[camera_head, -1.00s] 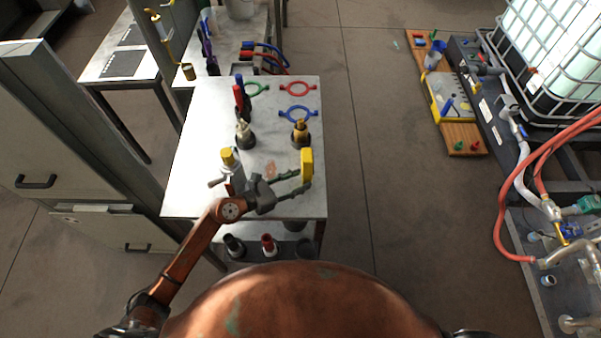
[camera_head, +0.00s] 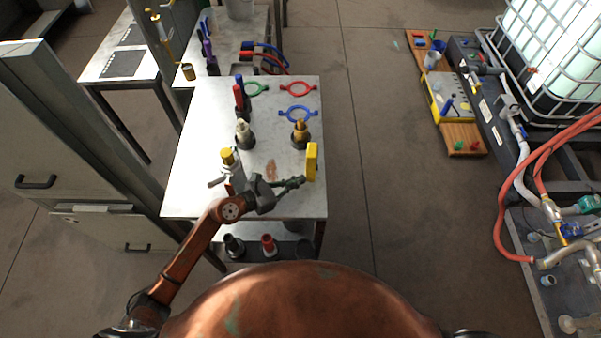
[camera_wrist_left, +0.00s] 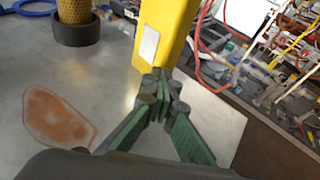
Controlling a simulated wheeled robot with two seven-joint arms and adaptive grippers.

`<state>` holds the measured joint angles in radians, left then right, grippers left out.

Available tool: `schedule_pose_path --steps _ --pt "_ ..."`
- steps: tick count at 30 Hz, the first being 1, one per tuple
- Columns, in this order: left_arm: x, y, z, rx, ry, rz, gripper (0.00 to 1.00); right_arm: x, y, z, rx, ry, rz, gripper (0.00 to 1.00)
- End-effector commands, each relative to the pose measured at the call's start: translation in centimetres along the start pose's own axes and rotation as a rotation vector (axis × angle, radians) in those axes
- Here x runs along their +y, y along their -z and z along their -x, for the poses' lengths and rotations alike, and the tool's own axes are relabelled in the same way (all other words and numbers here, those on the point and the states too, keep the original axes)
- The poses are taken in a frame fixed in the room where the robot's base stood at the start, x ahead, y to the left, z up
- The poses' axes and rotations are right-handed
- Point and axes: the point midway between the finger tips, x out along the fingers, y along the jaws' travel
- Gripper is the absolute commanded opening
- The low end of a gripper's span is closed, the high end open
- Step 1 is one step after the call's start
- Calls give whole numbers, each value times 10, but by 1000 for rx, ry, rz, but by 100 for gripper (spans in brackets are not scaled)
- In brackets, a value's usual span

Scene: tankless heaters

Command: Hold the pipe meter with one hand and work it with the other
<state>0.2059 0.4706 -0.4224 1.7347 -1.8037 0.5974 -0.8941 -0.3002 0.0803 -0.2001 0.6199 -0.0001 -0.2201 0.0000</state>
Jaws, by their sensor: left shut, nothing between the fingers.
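A yellow boxy device (camera_head: 312,161), probably the pipe meter, is at the right edge of the near metal table. My left gripper (camera_head: 302,182) reaches over the table from the left, its fingers shut and empty, the tips right by the lower part of the yellow device. In the left wrist view the device (camera_wrist_left: 166,32) fills the upper middle, with a pale label on its face. The green fingers (camera_wrist_left: 160,92) close together just below it; I cannot tell whether they touch it. My right gripper is not in view.
A valve with a yellow cap (camera_head: 228,158) stands left of my gripper. A brass fitting (camera_head: 300,132) and a pale fitting (camera_head: 244,134) stand behind, with blue (camera_head: 298,114) and red (camera_head: 298,89) rings farther back. Open floor (camera_head: 380,180) lies to the right.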

Motion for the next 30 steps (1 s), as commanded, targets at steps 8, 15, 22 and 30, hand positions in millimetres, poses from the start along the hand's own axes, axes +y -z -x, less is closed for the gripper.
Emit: schedule_pose_path --steps 8,15,22,30 --pt "0 0 0 0 0 0 13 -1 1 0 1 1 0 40" --pt "0 0 0 0 0 0 30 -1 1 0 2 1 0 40" --pt "0 0 0 0 0 0 45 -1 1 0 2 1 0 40" --pt "0 0 0 0 0 0 58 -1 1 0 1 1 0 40"
